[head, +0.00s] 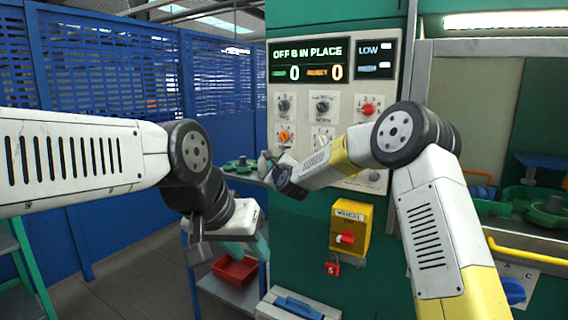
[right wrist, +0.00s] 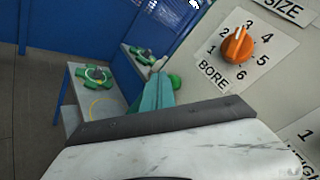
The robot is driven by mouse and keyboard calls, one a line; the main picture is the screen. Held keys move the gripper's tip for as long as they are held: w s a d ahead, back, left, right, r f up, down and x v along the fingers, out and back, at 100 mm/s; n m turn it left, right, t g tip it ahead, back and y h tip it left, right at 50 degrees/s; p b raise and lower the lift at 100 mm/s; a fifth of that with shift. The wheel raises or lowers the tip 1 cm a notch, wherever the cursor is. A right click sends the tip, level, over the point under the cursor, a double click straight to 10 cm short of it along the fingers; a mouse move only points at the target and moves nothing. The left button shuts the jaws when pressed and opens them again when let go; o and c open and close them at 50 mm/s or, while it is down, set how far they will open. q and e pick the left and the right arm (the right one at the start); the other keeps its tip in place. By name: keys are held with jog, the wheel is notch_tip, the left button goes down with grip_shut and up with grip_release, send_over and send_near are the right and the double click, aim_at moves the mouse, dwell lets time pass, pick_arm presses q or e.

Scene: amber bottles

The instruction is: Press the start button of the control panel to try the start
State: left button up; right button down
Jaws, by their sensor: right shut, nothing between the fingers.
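The control panel (head: 391,82) is a pale plate on a green cabinet, with a lit display (head: 307,60) reading "OFF 6 IN PLACE" and two zeros. Several knobs sit below it, among them a red one (head: 367,109) and the orange BORE knob (head: 285,136), also large in the right wrist view (right wrist: 237,47). I cannot make out a start button; my right arm hides the lower panel. My right gripper (head: 266,161) is shut and empty at the panel's lower left edge; its teal fingertips (right wrist: 156,92) show in the wrist view. My left gripper (head: 238,246) hangs lower left, its jaw opening unclear.
A yellow box with a red switch (head: 347,237) and a red padlock (head: 332,265) are below the panel. A red bin (head: 235,270) stands on a shelf at lower left. Blue mesh fencing (head: 100,70) closes the left. A ledge with green parts (right wrist: 97,76) lies beside the panel.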

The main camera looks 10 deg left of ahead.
jog(key=shift+w+d, duration=0.15)
jog(key=shift+w, duration=0.3)
dwell(0.6)
jog(key=shift+s, duration=0.1)
jog(key=shift+s+a, duration=0.25)
jog(key=shift+s, duration=0.5)
jog(key=shift+s, duration=0.1)
jog(key=shift+s+a, duration=0.3)
jog(key=shift+s, duration=0.45)
jog(key=shift+s+a, duration=0.3)
jog(key=shift+s, duration=0.45)
jog(key=shift+s+a, duration=0.3)
jog(key=shift+s, duration=0.45)
